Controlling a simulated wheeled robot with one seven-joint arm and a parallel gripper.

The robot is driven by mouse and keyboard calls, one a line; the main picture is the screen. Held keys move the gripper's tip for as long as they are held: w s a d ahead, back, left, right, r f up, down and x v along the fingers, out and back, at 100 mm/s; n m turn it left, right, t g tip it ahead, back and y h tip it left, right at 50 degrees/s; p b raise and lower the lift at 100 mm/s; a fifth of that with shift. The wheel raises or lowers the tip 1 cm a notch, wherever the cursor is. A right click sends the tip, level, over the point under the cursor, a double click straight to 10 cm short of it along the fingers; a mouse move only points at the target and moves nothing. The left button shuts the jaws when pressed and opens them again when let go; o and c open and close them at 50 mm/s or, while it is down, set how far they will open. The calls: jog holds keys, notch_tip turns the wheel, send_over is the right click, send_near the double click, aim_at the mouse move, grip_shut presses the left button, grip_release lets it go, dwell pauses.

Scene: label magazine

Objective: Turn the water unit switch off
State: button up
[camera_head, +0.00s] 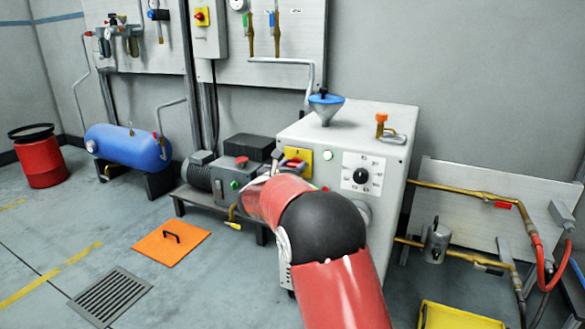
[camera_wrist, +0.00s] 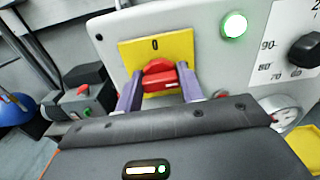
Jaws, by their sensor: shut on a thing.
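The water unit (camera_head: 345,135) is a pale grey cabinet at the middle right of the head view. Its switch has a yellow plate (camera_wrist: 184,50) marked 0 at the top and a red knob (camera_wrist: 158,73). The yellow plate also shows in the head view (camera_head: 303,155), partly behind my arm. My gripper (camera_wrist: 160,88) is shut on the red knob, one finger at each side. The knob's exact angle is hard to tell. A round lamp (camera_wrist: 234,25) right of the plate glows pale green.
A dial (camera_head: 361,175) and a gauge (camera_wrist: 284,112) sit right of the switch. A blue funnel (camera_head: 326,98) stands on top. A pump (camera_head: 225,172) and a blue tank (camera_head: 130,148) stand left. An orange floor plate (camera_head: 170,250) lies in front; brass pipes (camera_head: 460,190) run right.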

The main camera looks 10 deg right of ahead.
jog(key=n+b, duration=0.1)
jog(key=n, duration=0.7)
jog(key=shift+a, duration=0.1)
jog(key=n+p, duration=0.1)
jog(key=n, duration=0.4)
jog(key=shift+w+a+p, duration=0.1)
jog(key=shift+p, duration=0.3)
jog(key=shift+f+n+p, duration=0.2)
jog(key=shift+n+p, duration=0.6)
jog(key=shift+n, duration=1.3)
jog(key=o, duration=1)
